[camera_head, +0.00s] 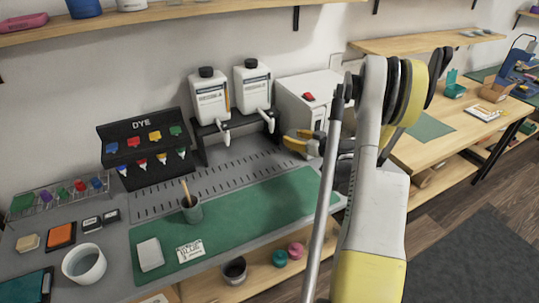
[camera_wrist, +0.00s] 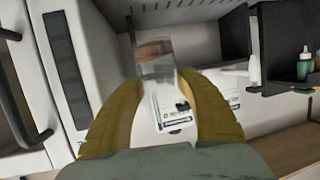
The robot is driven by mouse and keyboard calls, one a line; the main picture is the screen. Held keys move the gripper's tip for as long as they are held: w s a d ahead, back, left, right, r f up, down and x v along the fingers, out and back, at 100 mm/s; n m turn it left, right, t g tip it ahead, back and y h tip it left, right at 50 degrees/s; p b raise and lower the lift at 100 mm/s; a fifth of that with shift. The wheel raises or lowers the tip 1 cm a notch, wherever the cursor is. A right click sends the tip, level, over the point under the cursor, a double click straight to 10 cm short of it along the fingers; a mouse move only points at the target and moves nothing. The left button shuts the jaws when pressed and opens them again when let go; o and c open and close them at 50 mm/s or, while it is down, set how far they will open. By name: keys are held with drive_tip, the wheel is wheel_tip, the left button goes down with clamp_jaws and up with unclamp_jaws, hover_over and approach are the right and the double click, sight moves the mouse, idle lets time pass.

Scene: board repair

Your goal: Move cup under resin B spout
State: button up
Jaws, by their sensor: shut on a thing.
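My gripper (camera_head: 297,142) is in front of the white cabinet, to the right of the resin bottles. In the wrist view my gripper (camera_wrist: 160,76) is shut on a small clear cup (camera_wrist: 155,58), held between its yellow fingertips. The cup cannot be made out in the head view. Two white resin bottles with black caps, a left one (camera_head: 210,97) and a right one (camera_head: 252,85), stand on a black stand. The right spout (camera_head: 268,120) is close to the left of my gripper. The labels are too small to tell which is resin B.
A black dye rack (camera_head: 146,146) stands left of the bottles. A grey-green cup with a stick (camera_head: 192,211) stands on the green mat (camera_head: 255,215). The white cabinet (camera_head: 309,88) is close behind my gripper. The mat's right part is clear.

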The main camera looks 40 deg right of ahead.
drive_tip(key=w+a+f+b, duration=0.1)
drive_tip(key=w+f, duration=0.1)
drive_tip(key=w, duration=0.1)
drive_tip(key=w+a+f+b, duration=0.1)
drive_tip(key=w+f, duration=0.1)
drive_tip(key=w, duration=0.1)
drive_tip(key=w+a+f+b, duration=0.1)
drive_tip(key=w+f, duration=0.1)
drive_tip(key=w, duration=0.1)
drive_tip(key=shift+w+f, duration=0.1)
drive_tip(key=shift+w, duration=0.2)
wheel_tip(320, 180, down, 4)
drive_tip(key=b, duration=0.2)
drive_tip(key=shift+b, duration=0.4)
drive_tip(key=o, duration=1.2)
